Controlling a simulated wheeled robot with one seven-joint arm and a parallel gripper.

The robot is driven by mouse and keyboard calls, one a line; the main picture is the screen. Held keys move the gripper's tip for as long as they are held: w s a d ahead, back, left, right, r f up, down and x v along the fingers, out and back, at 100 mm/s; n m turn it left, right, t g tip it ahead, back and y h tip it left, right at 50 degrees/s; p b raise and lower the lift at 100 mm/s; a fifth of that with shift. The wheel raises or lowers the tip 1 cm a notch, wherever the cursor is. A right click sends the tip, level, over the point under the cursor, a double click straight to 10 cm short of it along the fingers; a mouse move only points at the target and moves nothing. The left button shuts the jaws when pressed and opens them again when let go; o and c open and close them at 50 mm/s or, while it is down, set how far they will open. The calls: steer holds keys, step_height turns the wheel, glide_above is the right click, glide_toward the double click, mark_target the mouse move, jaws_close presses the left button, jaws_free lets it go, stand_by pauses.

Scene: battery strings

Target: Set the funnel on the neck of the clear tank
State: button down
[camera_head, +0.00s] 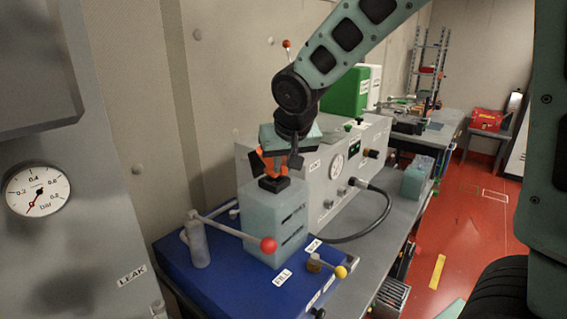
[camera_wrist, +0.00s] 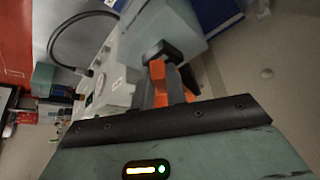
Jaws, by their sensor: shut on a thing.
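The clear tank (camera_head: 262,222) is a pale, boxy, translucent container standing upright on the blue bench top, with a black neck (camera_head: 274,184) on its top. The tank (camera_wrist: 150,22) and its black neck (camera_wrist: 160,51) also show in the wrist view. My gripper (camera_head: 272,164) points down just above the neck and is shut on the orange funnel (camera_head: 264,170). The funnel also shows in the wrist view (camera_wrist: 158,78) between the fingers, lined up close to the neck. The fingers hide part of it. I cannot tell whether its lower end touches or enters the neck.
A lever with a red ball (camera_head: 268,245) crosses in front of the tank. A yellow-knobbed valve (camera_head: 340,271) is at its right. A grey instrument case (camera_head: 318,195) with a gauge and a black hose (camera_head: 384,213) stands behind. A grey cabinet (camera_head: 100,200) bounds the left.

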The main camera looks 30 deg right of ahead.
steer(key=shift+f+b, duration=1.05)
steer(key=shift+b, duration=0.05)
steer(key=c, duration=1.3)
jaws_free()
steer(key=shift+c, duration=0.2)
steer(key=b+v, duration=0.3)
steer(key=v, duration=1.4)
steer(key=s+a+f+n+g+y+b, duration=0.1)
steer(key=s+a+f+n, duration=0.3)
steer(key=f, duration=0.4)
steer(key=s+a+f+n+g+y+b, duration=0.1)
steer(key=s+a+f+n+g, duration=0.1)
steer(key=s+a+f, duration=0.35)
steer(key=s+a+f+n+g, duration=0.2)
steer(key=s+a+f+n, duration=0.1)
steer(key=s+f, duration=0.7)
step_height(320, 180, down, 4)
steer(key=shift+a+f+n+g, duration=0.1)
steer(key=shift+a+n+g, duration=0.15)
steer(key=shift+n, duration=0.35)
